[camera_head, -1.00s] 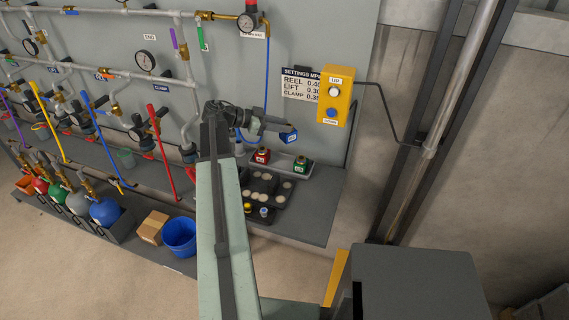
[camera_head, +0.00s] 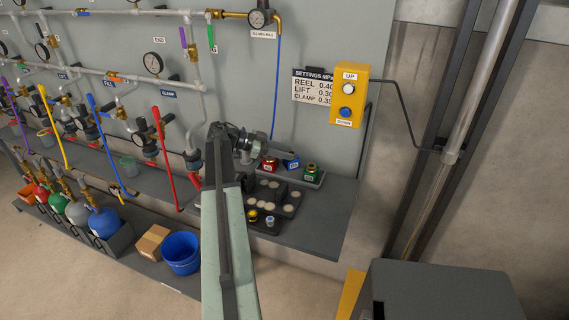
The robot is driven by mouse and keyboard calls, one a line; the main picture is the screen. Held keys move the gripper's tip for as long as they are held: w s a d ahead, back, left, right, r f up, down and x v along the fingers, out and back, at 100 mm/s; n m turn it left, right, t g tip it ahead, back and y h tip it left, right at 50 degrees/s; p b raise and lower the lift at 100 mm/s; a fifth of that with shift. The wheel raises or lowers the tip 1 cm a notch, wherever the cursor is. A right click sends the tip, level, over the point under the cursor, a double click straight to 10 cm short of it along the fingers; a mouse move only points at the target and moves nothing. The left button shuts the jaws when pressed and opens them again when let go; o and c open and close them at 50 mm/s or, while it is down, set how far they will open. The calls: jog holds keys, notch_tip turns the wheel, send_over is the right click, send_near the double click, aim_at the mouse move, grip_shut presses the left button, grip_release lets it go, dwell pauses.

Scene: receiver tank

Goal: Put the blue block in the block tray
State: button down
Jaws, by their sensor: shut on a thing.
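The blue block (camera_head: 291,163) is between the red block (camera_head: 270,165) and the green block (camera_head: 312,171), at the grey block tray (camera_head: 319,183). My gripper (camera_head: 286,153) reaches in from the left and is shut on the top of the blue block. The block looks upright and level with its neighbours. At this size I cannot tell whether its base touches the tray floor. My arm hides part of the shelf left of the tray.
A dark tray (camera_head: 277,227) with pale discs lies in front of the block tray. A yellow button box (camera_head: 349,95) and a settings sign (camera_head: 313,86) are on the wall above. A blue bucket (camera_head: 181,253) stands low on the left. The shelf's right end (camera_head: 325,220) is clear.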

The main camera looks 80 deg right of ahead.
aim_at(284, 160)
notch_tip(284, 160, down, 4)
jog(key=b, duration=0.2)
jog(key=shift+r+b, duration=0.2)
jog(key=shift+b, duration=0.15)
jog(key=shift+r, duration=0.2)
jog(key=shift+f, duration=0.15)
jog(key=c, duration=1.1)
grip_release()
jog(key=shift+r+p, duration=0.3)
jog(key=p+v, duration=0.4)
jog(key=v, duration=0.8)
jog(key=shift+f, duration=0.1)
